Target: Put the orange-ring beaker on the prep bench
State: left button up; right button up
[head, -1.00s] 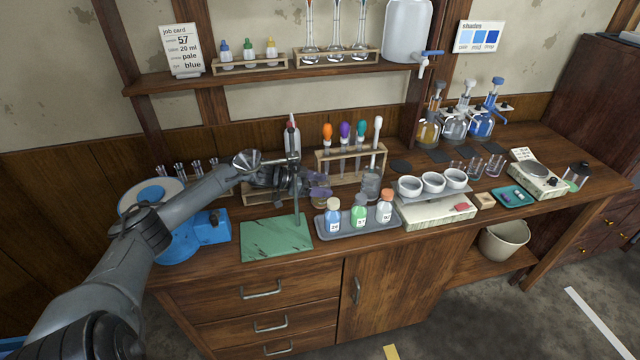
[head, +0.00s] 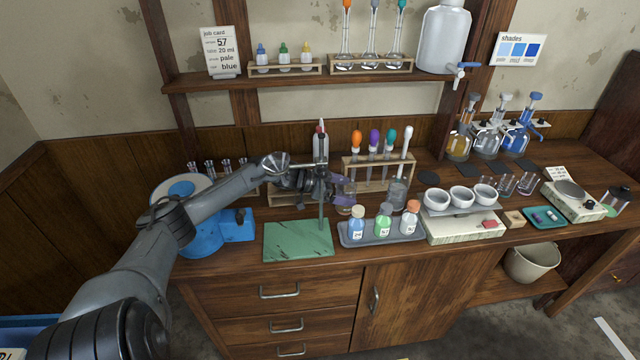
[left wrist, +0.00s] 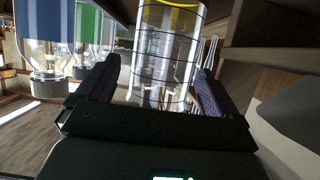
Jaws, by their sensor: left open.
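My left gripper (head: 338,189) is open, low over the wooden bench behind the tray of bottles. In the left wrist view a clear glass beaker (left wrist: 163,60) with dark graduation lines and a yellow-orange ring (left wrist: 172,4) stands between the open fingers (left wrist: 152,88). I cannot tell whether either finger touches it. In the head view a small glass vessel (head: 345,204) shows just below the fingertips, partly hidden by them; its ring is not clear there. The wooden bench top (head: 235,270) runs across the view. My right gripper is not in view.
A grey bottle tray (head: 382,238), a glass beaker (head: 397,194) and a dropper rack (head: 378,170) crowd the gripper. White cups (head: 462,197) stand to the right.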

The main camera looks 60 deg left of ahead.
pick_arm(q)
jog(key=p+v, duration=0.4)
jog(key=v, duration=0.7)
jog(key=shift+s+r, duration=0.1)
